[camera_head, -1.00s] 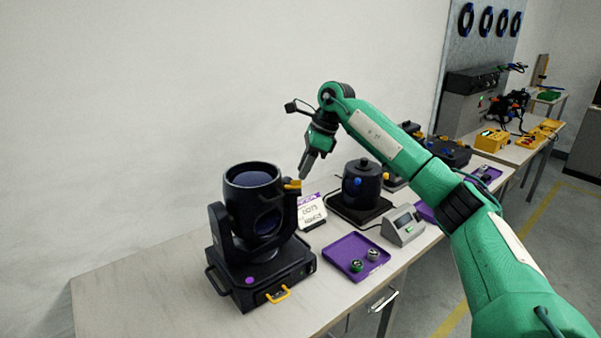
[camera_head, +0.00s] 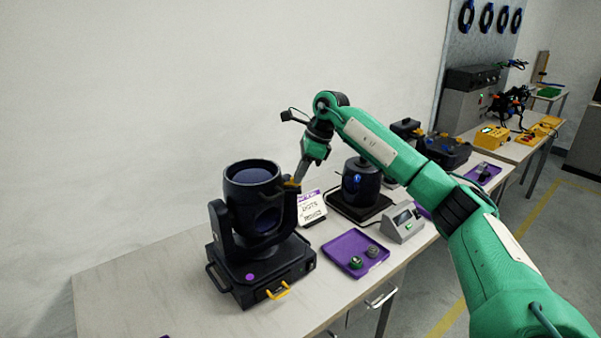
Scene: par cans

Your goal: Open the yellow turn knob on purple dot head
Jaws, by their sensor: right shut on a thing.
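The purple dot head is a black moving-head light (camera_head: 252,225) on the table at left of centre, with a purple dot (camera_head: 250,277) on the front of its base. Its yellow turn knob (camera_head: 290,184) sits at the upper right side of the head, mostly covered by my fingers. My right gripper (camera_head: 298,179) reaches down from the upper right and is shut on the yellow knob. The knob's exact turn angle is too small to tell. My left gripper is out of view.
A purple tray (camera_head: 341,244) with small round parts, a grey display box (camera_head: 403,222) and a white sign (camera_head: 311,209) stand to the right. A black cylindrical unit (camera_head: 361,184) stands behind them. The table (camera_head: 130,285) is clear at left.

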